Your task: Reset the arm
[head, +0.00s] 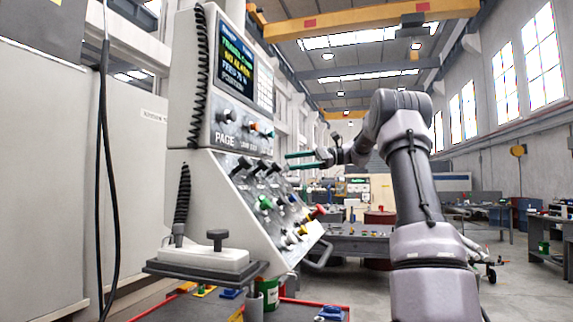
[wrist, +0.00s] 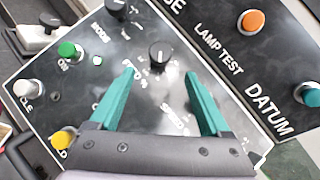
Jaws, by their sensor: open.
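My gripper (head: 303,161) is raised at the right side of the control console (head: 225,160), at about the height of its sloped panel. Its two green fingers are apart with nothing between them. In the wrist view the gripper (wrist: 160,85) shows over the black panel face, with a black knob (wrist: 160,55) beyond and between the fingertips. I cannot tell whether a fingertip touches the panel; the fingers look clear of the knob.
The panel carries a green button (wrist: 67,50), a yellow button (wrist: 62,138), an orange button (wrist: 253,21) and several knobs. A red emergency-type knob (head: 318,211) sticks out lower right. A tray-like ledge (head: 205,268) juts out below. Workbenches stand behind; the floor at right is open.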

